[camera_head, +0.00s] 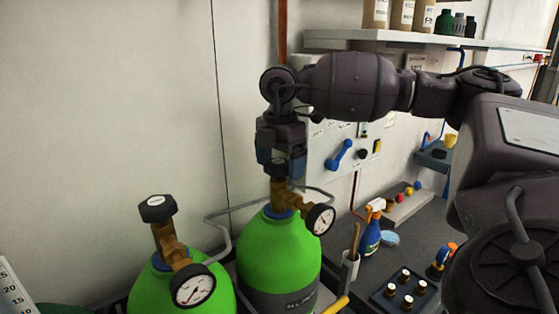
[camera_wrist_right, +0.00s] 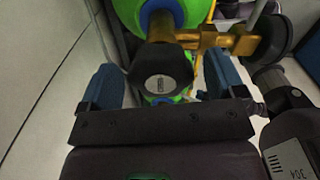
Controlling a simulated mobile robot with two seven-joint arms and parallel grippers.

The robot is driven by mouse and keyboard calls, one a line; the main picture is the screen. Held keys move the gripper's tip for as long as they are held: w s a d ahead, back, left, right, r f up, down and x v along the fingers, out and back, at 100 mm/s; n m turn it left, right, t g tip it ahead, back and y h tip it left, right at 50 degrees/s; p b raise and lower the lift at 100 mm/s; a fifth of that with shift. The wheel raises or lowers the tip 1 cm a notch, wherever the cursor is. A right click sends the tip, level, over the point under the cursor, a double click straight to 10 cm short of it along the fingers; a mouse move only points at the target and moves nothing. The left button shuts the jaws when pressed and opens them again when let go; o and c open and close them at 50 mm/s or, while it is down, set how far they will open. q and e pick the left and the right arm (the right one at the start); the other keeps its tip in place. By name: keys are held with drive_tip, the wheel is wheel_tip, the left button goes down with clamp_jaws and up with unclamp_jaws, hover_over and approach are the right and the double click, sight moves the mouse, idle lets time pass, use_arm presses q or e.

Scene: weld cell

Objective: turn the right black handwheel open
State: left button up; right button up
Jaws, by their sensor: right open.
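The right green cylinder (camera_head: 275,252) stands upright with a brass valve (camera_head: 287,193) and a pressure gauge (camera_head: 320,219) on top. My right gripper (camera_head: 281,168) points down over this valve and hides its handwheel in the head view. In the right wrist view the right black handwheel (camera_wrist_right: 160,80) shows between the two blue fingers of my right gripper (camera_wrist_right: 163,84). The fingers are open, one on each side, with visible gaps to the wheel. The left gripper is not in view.
A second green cylinder (camera_head: 180,290) with its own black handwheel (camera_head: 157,208) and gauge (camera_head: 194,291) stands at left. A bench (camera_head: 405,235) with a spray bottle (camera_head: 371,230) lies right and behind. A shelf (camera_head: 420,40) hangs above. Bare wall (camera_head: 110,100) fills the left.

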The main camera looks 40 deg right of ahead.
drive_tip(key=c, duration=0.9)
drive_tip(key=shift+c, duration=0.2)
